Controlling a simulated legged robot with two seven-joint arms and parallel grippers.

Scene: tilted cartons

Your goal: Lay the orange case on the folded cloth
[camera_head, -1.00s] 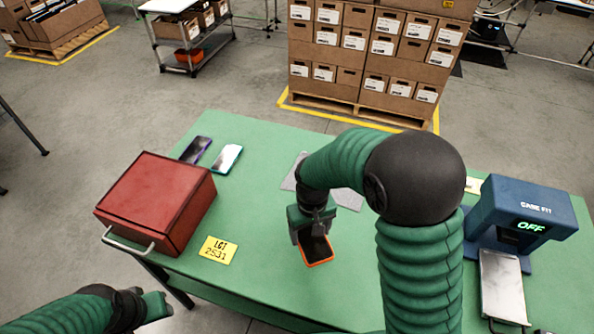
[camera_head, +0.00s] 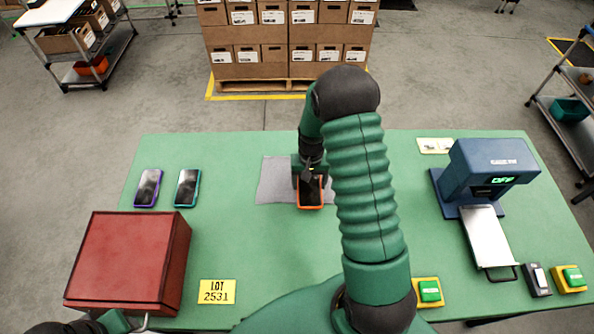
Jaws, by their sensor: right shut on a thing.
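The orange case (camera_head: 310,206), with a dark inner face and an orange rim, is in the middle of the head view. My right gripper (camera_head: 309,180) is shut on its far end. The grey folded cloth (camera_head: 274,181) lies flat on the green table, partly hidden by my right arm. The case appears over the cloth's near part, its near end reaching slightly past the cloth's front edge. I cannot tell whether it touches the cloth. My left gripper (camera_head: 122,322) is at the bottom left by the red box's handle, mostly cut off, its fingers unclear.
A red box (camera_head: 125,258) stands front left, beside a yellow LOT 2531 card (camera_head: 217,292). A purple-edged phone (camera_head: 147,188) and a teal-edged phone (camera_head: 187,188) lie back left. A blue machine (camera_head: 490,170) reading OFF stands right. The green table (camera_head: 250,245) is clear at centre left.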

